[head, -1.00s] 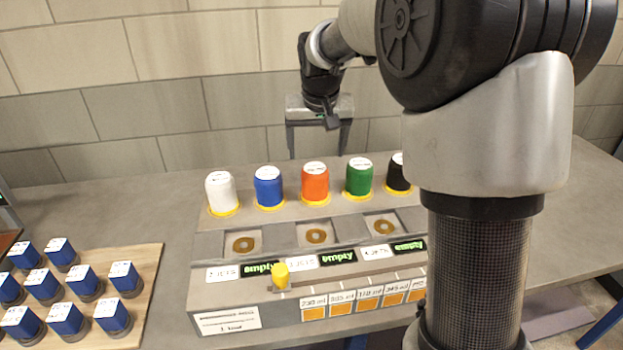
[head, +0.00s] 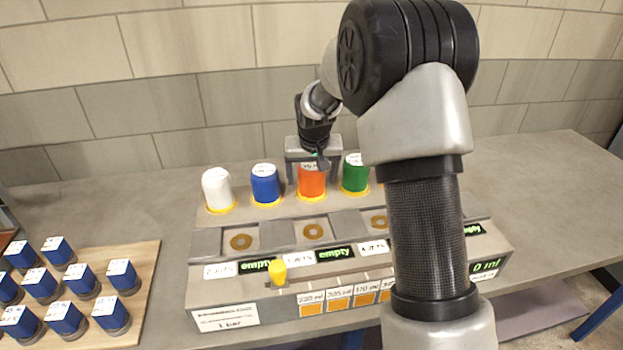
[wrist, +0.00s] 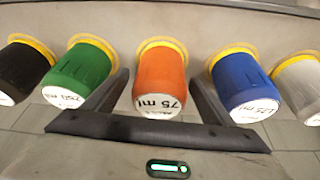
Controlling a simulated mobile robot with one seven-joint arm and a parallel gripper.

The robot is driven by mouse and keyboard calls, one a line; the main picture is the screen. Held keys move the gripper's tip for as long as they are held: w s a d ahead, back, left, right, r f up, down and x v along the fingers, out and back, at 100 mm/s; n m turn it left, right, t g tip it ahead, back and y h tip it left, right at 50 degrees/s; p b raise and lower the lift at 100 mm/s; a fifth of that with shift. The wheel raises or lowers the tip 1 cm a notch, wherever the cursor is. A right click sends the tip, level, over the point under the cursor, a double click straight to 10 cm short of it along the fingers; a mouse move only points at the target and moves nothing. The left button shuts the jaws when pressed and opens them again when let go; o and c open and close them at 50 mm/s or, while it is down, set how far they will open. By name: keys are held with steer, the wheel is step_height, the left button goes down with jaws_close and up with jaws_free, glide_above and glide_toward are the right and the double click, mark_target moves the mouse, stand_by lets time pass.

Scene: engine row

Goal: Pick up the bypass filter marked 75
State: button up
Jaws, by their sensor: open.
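The orange bypass filter (head: 312,182) stands upright on a yellow ring in the back row of the grey bench unit. In the wrist view the orange filter (wrist: 160,80) shows "75 ml" on its white top. My gripper (head: 313,172) is above the orange filter, with its fingers pointing down. In the wrist view my gripper (wrist: 160,78) is open, with one finger on each side of the orange filter. Gaps show between it and both fingers, and how far down they reach is unclear.
The green filter (head: 356,174) and blue filter (head: 265,185) stand close on either side. A white filter (head: 217,190) is at the left end; a black filter (wrist: 22,70) is partly behind my arm. A yellow knob (head: 278,272) sticks up in front. Blue-capped parts fill a wooden board (head: 148,262).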

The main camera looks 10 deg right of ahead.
steer(key=c, duration=1.5)
